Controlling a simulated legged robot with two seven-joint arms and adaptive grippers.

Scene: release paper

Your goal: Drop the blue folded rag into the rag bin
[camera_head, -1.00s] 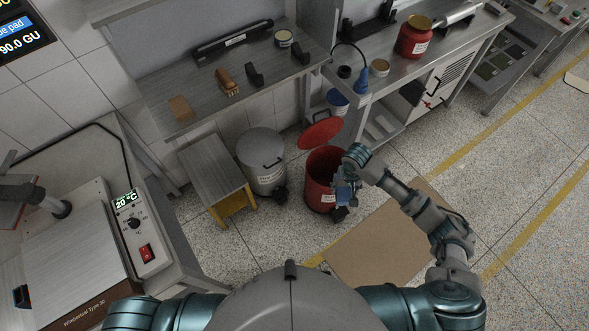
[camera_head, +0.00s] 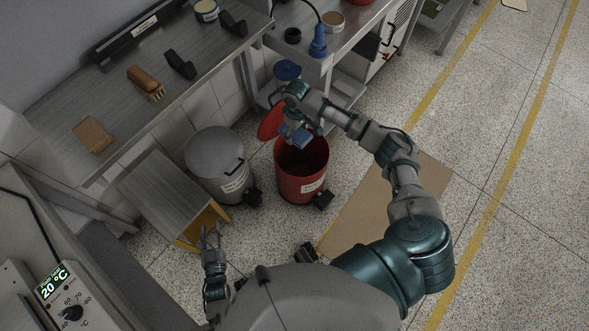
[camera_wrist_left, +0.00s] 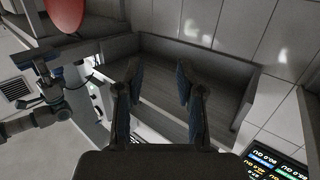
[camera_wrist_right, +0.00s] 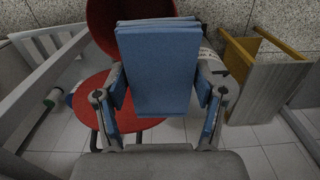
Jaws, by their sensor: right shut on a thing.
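The blue folded rag (camera_wrist_right: 158,70) fills the middle of the right wrist view. My right gripper (camera_wrist_right: 160,92) is shut on it. In the head view the rag (camera_head: 301,138) is over the open mouth of the red rag bin (camera_head: 300,185). The bin's red lid (camera_head: 271,122) is raised at its back; it also shows in the right wrist view (camera_wrist_right: 95,103). Part of the bin (camera_wrist_right: 103,25) shows behind the rag. My left gripper (camera_head: 211,238) is low near my body. In the left wrist view its fingers (camera_wrist_left: 160,85) are apart and empty.
A grey lidded bin (camera_head: 220,165) stands left of the red bin. A low bench (camera_head: 165,195) with yellow legs is further left. A workbench (camera_head: 165,100) with a brush and black holders stands behind. A brown mat (camera_head: 355,220) lies on the floor at right.

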